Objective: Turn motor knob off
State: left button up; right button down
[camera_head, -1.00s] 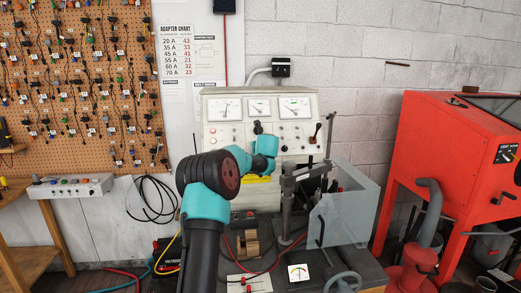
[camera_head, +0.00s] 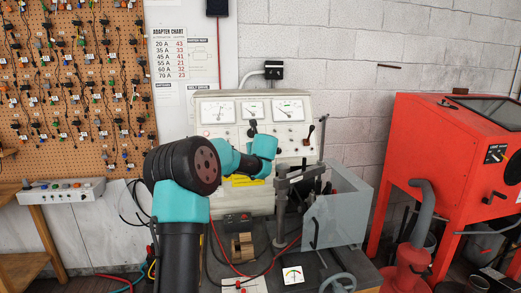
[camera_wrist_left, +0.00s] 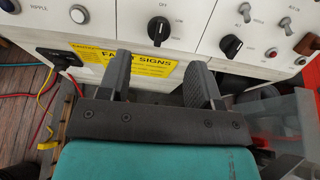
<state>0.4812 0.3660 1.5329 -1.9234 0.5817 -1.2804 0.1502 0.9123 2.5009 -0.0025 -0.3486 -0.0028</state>
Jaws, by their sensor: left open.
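The test bench control panel (camera_head: 212,130) stands against the wall with gauges along its top. In the left wrist view, a black rotary knob (camera_wrist_left: 158,29) with OFF and LOW markings sits on the white panel. A second black knob (camera_wrist_left: 231,46) is to its right and lower. I cannot read which one is labelled motor. My left gripper (camera_wrist_left: 163,68) is open and empty, with its fingers apart below the knobs, touching neither. In the head view my left arm reaches to the panel front, and its wrist hides the gripper. My right gripper is not in view.
A yellow sign (camera_wrist_left: 126,64) is on the panel below the knobs. A red cabinet (camera_head: 440,150) stands farther right.

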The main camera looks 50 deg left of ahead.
pick_arm(q)
jog(key=v, duration=0.9)
jog(key=shift+s+d, duration=0.2)
jog(key=shift+d, duration=0.1)
jog(key=shift+r, duration=0.15)
